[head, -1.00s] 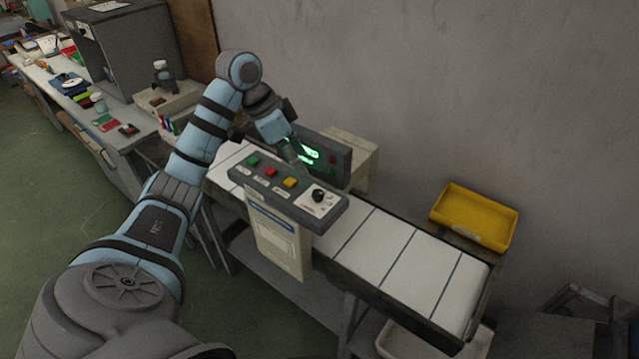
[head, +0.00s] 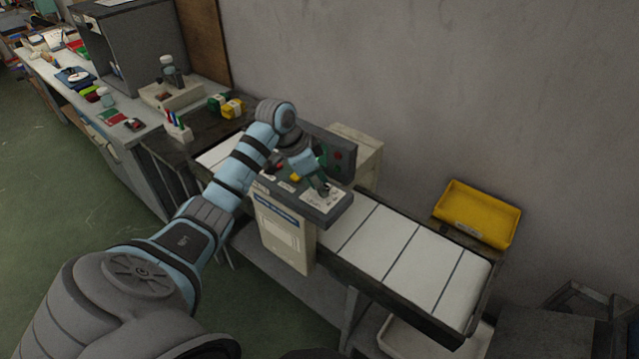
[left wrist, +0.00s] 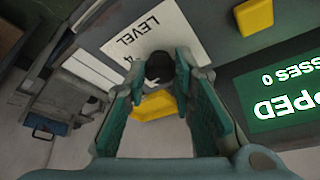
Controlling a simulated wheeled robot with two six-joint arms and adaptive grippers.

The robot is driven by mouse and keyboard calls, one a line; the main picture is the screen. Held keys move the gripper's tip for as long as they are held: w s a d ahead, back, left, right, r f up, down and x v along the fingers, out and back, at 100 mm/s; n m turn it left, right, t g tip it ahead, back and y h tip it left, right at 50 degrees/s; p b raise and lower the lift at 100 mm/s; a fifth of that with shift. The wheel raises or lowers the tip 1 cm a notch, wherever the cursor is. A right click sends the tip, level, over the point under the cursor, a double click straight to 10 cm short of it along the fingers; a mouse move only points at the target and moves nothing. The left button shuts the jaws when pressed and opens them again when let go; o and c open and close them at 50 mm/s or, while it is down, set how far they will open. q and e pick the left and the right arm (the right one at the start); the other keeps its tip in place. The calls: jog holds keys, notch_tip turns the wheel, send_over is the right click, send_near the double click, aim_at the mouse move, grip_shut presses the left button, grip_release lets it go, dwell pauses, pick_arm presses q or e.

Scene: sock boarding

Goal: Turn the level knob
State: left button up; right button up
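The black level knob (left wrist: 158,66) stands on a white plate marked LEVEL (left wrist: 150,32) in the left wrist view. The plate is on the dark control panel (head: 341,207), at its right end in the head view. My left gripper (head: 324,189) points down over this plate and mostly hides the knob there. In the left wrist view the teal-padded fingers (left wrist: 160,72) stand apart, one on each side of the knob. Whether either pad touches it is hard to tell. My right gripper is in neither view.
A yellow button (left wrist: 254,16) and a green-lit screen (left wrist: 285,95) are close to the fingers in the left wrist view. A conveyor of white slats (head: 400,250) runs below the panel. A yellow bin (head: 477,213) stands behind the conveyor at right.

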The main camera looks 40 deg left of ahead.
pick_arm(q)
jog(key=shift+n, duration=0.3)
grip_shut()
jog(key=n, duration=0.1)
jog(key=n+y, duration=0.1)
jog(key=shift+d+n+t, duration=0.2)
jog(key=shift+n+t, duration=0.1)
jog(key=n+y, duration=0.2)
jog(key=n, duration=0.2)
jog(key=shift+d, duration=0.2)
jog(key=n, duration=0.2)
jog(key=n+y, duration=0.1)
jog(key=n, duration=0.2)
jog(key=shift+d+y, duration=0.2)
jog(key=shift+y, duration=0.1)
jog(key=shift+w+d+n+g+y, duration=0.1)
jog(key=shift+n+g+y, duration=0.55)
jog(key=shift+n, duration=1.25)
jog(key=o, duration=1)
grip_release()
jog(key=shift+w+f, duration=0.1)
